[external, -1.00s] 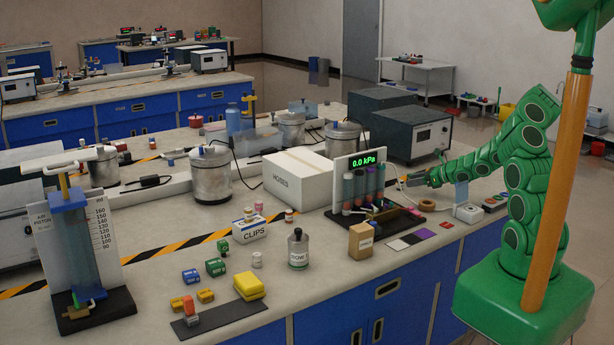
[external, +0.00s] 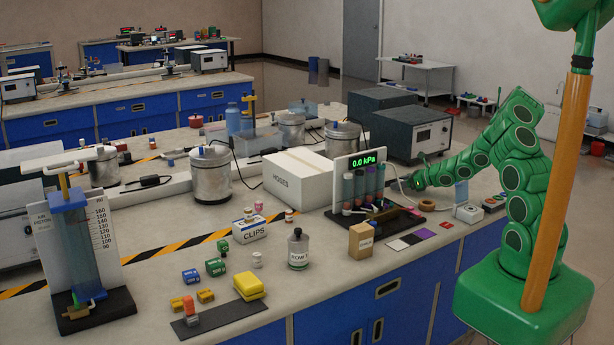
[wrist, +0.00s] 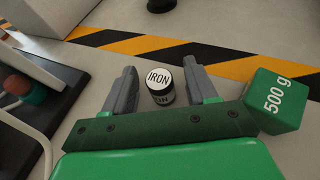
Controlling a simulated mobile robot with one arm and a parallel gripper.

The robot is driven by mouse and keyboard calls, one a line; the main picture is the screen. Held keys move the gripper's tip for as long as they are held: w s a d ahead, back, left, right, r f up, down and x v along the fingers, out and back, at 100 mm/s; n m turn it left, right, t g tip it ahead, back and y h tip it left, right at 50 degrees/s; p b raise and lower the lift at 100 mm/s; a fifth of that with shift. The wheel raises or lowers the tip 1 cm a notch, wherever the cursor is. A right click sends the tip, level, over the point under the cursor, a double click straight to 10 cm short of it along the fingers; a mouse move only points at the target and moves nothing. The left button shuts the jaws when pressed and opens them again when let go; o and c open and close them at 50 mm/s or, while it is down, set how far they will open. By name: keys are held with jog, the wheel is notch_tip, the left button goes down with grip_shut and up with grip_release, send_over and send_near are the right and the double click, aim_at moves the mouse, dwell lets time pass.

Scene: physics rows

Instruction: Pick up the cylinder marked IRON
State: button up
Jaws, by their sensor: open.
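The fingers are open, with a gap on each side of the cylinder. In the external view my gripper (external: 416,181) is low over the bench, to the right of the 0.0 kPa display; I cannot make out the cylinder there.
A green 500 g block (wrist: 277,100) is close beside my right finger in the wrist view. A rack with coloured parts (wrist: 30,90) is at the left. The 0.0 kPa display (external: 362,162) and a dark instrument box (external: 412,132) stand near my gripper.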

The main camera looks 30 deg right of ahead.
jog(key=shift+c, duration=0.5)
grip_shut()
jog(key=shift+r, duration=0.1)
jog(key=shift+r, duration=0.5)
notch_tip(320, 180, up, 2)
jog(key=shift+r, duration=0.1)
jog(key=s+a+r, duration=0.3)
jog(key=s+r, duration=0.6)
jog(key=s, duration=0.4)
jog(key=shift+s+a+r, duration=0.2)
jog(key=shift+s+r, duration=0.1)
jog(key=shift+r, duration=0.05)
